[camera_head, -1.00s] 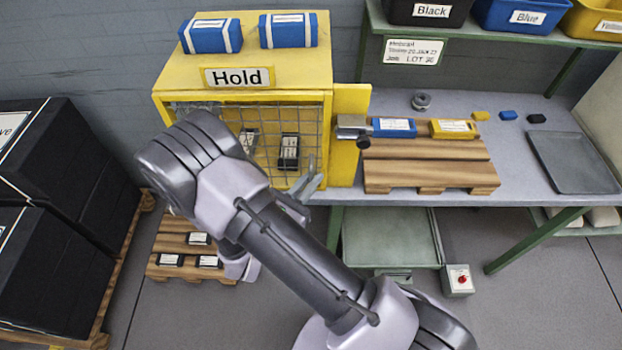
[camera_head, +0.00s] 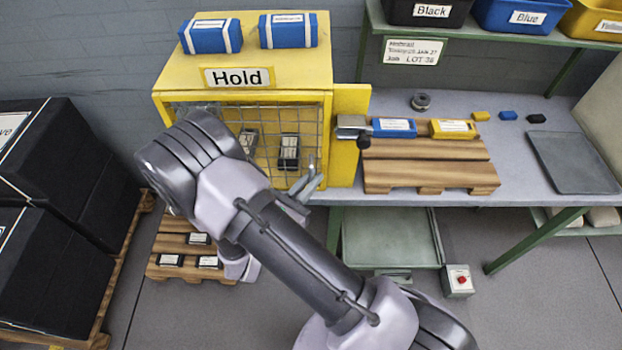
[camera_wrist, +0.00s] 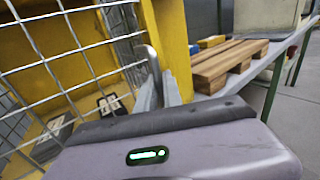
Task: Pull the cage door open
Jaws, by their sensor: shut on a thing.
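The yellow cage (camera_head: 245,70) with the "Hold" sign has a wire mesh door (camera_head: 268,118) across its front. The door looks shut or nearly so; I cannot tell whether there is a small gap at its edge. The mesh also shows at the left of the wrist view (camera_wrist: 72,40). A grey upright handle (camera_wrist: 153,58) stands at the door's right edge, beside the yellow post. My gripper (camera_head: 308,184) is at that handle, and its fingers (camera_wrist: 160,92) are shut on it in the wrist view. My arm hides the door's lower left part.
Small dark boxes (camera_head: 289,152) sit inside the cage. A yellow panel (camera_head: 346,140) and a workbench with a wooden pallet (camera_head: 430,175) are to the right. Black crates (camera_head: 60,270) stand at the left. A low pallet (camera_head: 165,245) lies below the cage.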

